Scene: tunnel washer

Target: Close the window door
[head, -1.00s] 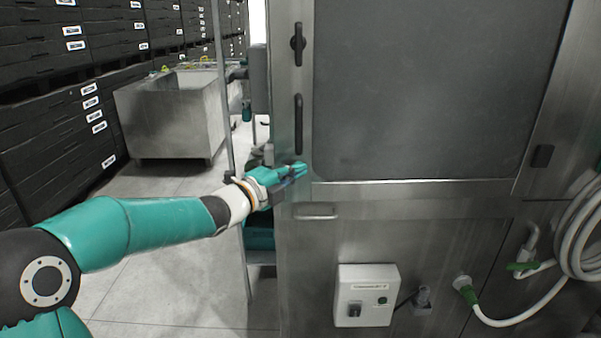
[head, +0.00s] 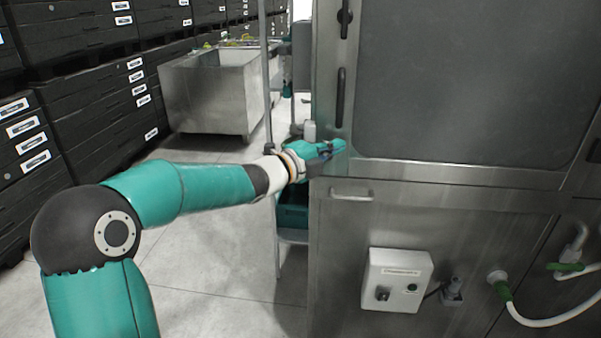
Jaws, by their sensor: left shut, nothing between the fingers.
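The window door (head: 460,85) is a large dark panel in a steel frame on the front of the washer. It looks flush with the frame. A black vertical bar handle (head: 340,97) sits on its left side, with a black latch knob (head: 345,18) above it. My left gripper (head: 338,147) is shut and empty. It is at the lower left corner of the door, just below the bar handle. I cannot tell whether it touches the steel. My right gripper is not in view.
Below the door are a steel pull handle (head: 351,194) and a white control box (head: 397,280). A white hose (head: 545,318) hangs at the lower right. A steel tub (head: 207,97) and black crates (head: 95,95) stand at the left. The floor (head: 205,270) between is clear.

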